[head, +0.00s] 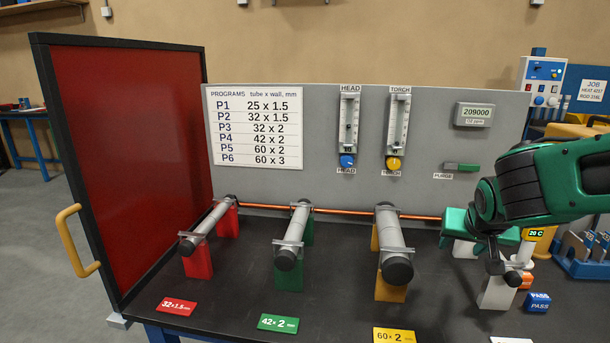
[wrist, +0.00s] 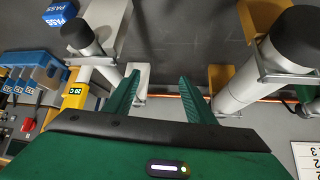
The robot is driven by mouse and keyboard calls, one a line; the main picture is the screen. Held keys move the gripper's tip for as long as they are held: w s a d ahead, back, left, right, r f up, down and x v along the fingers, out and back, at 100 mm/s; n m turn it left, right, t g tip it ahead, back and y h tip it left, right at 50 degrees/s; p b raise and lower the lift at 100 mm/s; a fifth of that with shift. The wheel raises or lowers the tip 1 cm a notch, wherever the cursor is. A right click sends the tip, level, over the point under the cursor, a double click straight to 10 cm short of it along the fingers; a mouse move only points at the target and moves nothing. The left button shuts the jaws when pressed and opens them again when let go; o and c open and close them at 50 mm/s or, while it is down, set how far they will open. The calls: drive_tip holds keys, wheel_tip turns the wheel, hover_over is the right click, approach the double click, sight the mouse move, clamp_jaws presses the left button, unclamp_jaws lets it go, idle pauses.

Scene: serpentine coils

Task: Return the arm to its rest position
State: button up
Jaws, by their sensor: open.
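My arm (head: 540,185), green and black, reaches in from the right of the head view over the right end of the bench. My gripper (wrist: 160,95) shows in the wrist view with two green fingers spread apart, nothing between them. In the head view its fingertips are hard to make out. A grey tube (head: 391,232) with a black cap lies on an orange support left of the gripper; it also shows at the right of the wrist view (wrist: 262,72). Another black-capped piece (wrist: 78,33) on a pale support is left of the fingers in the wrist view, partly hidden by my arm in the head view.
Two more tubes lie on red (head: 198,262) and green (head: 289,274) supports. A grey panel (head: 330,170) with gauges stands behind, a red screen (head: 120,140) at left. Blue PASS tags (head: 537,302) and a blue rack (head: 585,265) are at right. The front bench is mostly clear.

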drive_tip(key=s+a+f+n+g+y, duration=0.35)
drive_tip(key=s+a, duration=0.25)
drive_tip(key=s, duration=0.5)
drive_tip(key=s+d+m+g, duration=0.2)
drive_tip(key=s+d, duration=0.3)
drive_tip(key=s, duration=0.3)
drive_tip(key=s+d+f+m+g, duration=0.1)
drive_tip(key=s+d+m+g, duration=0.1)
drive_tip(key=s+d, duration=0.3)
drive_tip(key=s+m, duration=0.1)
drive_tip(key=s, duration=0.3)
drive_tip(key=shift+s+d, duration=0.2)
drive_tip(key=shift+d, duration=0.15)
drive_tip(key=shift+w+f+m+h, duration=0.1)
drive_tip(key=shift+m+h, duration=0.15)
drive_tip(key=shift+w+f, duration=0.2)
drive_tip(key=shift+w, duration=0.3)
drive_tip(key=shift+c, duration=0.6)
idle(0.4)
